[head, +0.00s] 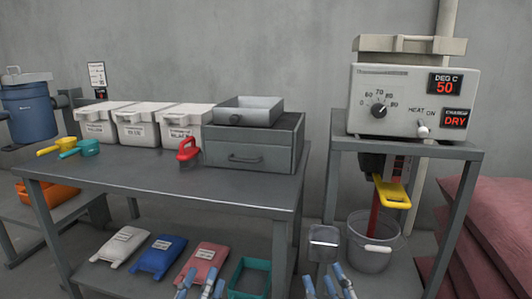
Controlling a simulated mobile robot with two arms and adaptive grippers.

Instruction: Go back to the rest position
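My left gripper (200,284) shows at the bottom edge of the head view, in front of the lower shelf with the bags. Its blue-grey fingers stand apart with nothing seen between them. My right gripper (327,285) shows at the bottom edge further right, below a clear square container (324,241). Its fingers also stand apart and look empty. Only the finger ends of both grippers are in view; the arms are cut off by the frame.
The dark table (160,187) carries white bins (137,128), scoops and a drawer box (255,149). A dryer unit (415,95) reading 50 and DRY stands on a right-hand stand, above a clear bucket (372,253). Red sacks (489,215) are stacked at far right.

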